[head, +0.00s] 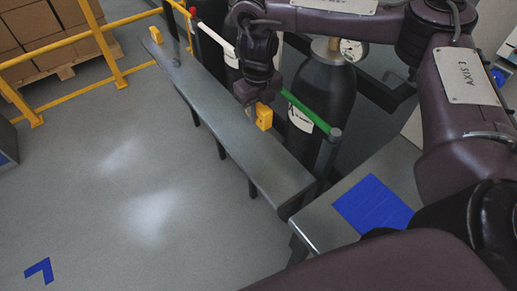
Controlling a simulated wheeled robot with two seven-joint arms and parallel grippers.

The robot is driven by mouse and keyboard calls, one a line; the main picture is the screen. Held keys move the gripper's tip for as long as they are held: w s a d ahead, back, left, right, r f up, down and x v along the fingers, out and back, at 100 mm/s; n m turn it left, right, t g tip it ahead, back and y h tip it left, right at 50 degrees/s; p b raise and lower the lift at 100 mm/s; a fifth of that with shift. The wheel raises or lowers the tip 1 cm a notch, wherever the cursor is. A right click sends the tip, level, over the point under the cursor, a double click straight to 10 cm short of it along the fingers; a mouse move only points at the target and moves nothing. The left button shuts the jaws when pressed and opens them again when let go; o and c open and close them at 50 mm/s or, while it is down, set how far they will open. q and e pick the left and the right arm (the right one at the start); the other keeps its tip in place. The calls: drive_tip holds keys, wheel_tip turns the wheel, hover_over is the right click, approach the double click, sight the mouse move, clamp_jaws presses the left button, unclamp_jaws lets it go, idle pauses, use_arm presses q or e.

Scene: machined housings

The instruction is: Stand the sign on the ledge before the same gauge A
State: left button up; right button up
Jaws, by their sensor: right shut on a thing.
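My right gripper (250,103) comes down from the top and is shut on a small yellow sign (264,118). The sign is upright, over or on the grey ledge (225,125); I cannot tell whether its foot touches. A second yellow sign (156,36) is at the far left end of the ledge. A round white-faced gauge (351,49) sits at the top of a dark gas cylinder (325,82) behind the ledge, right of the held sign. Its letter is not readable. My right arm hides part of the cylinders behind. My left gripper is out of view.
A green bar (303,109) runs before the dark cylinder to a grey post (327,150). A bench with a blue mat (372,205) stands at the lower right. Yellow railings (105,45) and boxes on a pallet (45,30) are at upper left.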

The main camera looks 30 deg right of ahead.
drive_tip(key=b, duration=0.3)
hover_over(259, 152)
wheel_tip(259, 152, down, 10)
drive_tip(key=shift+a+f, duration=0.1)
wheel_tip(259, 152, down, 4)
drive_tip(key=shift+s+r+b, duration=0.1)
drive_tip(key=shift+r+b, duration=0.05)
drive_tip(key=shift+b, duration=0.3)
drive_tip(key=shift+f, duration=0.25)
drive_tip(key=o, duration=1)
drive_tip(key=shift+f, duration=0.15)
